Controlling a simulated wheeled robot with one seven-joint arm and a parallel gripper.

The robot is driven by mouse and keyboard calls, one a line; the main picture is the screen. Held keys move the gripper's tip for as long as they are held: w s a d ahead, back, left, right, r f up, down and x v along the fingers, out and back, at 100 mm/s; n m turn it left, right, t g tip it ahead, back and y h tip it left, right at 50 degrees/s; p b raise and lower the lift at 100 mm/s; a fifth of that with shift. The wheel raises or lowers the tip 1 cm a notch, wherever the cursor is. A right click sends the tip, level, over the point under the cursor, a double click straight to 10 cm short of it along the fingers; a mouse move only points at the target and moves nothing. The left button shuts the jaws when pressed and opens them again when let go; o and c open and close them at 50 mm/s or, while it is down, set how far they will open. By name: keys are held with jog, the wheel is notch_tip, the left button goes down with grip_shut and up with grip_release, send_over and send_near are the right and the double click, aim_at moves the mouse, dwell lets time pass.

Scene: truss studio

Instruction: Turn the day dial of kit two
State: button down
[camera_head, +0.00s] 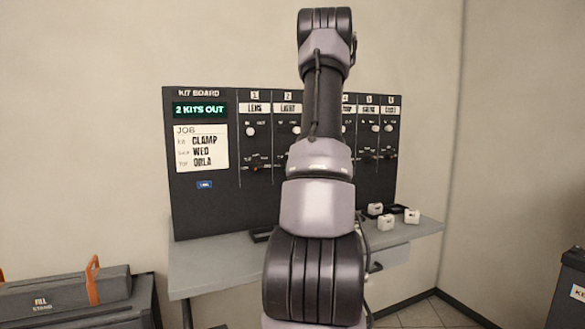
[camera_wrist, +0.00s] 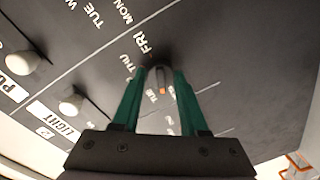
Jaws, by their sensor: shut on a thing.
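The kit board (camera_head: 205,215) stands against the wall. Its kit two column has the label LIGHT (camera_head: 288,108), which also shows in the wrist view (camera_wrist: 62,126). In the wrist view my gripper (camera_wrist: 160,72) has its green fingers shut on the day dial (camera_wrist: 162,88), a small knob with an orange mark, in the column beside that label. FRI, THU and TUE can be read around it; other day words are hidden or blurred. The orange mark lies close to TUE. In the head view my arm hides the gripper and this dial.
The job card (camera_head: 201,148) shows CLAMP, WED and ORLA; the display (camera_head: 200,109) reads 2 KITS OUT. A white knob (camera_wrist: 72,103) sits near the LIGHT label. A case (camera_head: 65,293) stands at lower left.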

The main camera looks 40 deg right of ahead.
jog(key=shift+n+h, duration=0.3)
jog(key=shift+n, duration=1.8)
jog(key=shift+c, duration=2.2)
grip_release()
jog(key=v, duration=1)
jog(key=shift+s, duration=0.4)
jog(key=shift+a+r, duration=0.1)
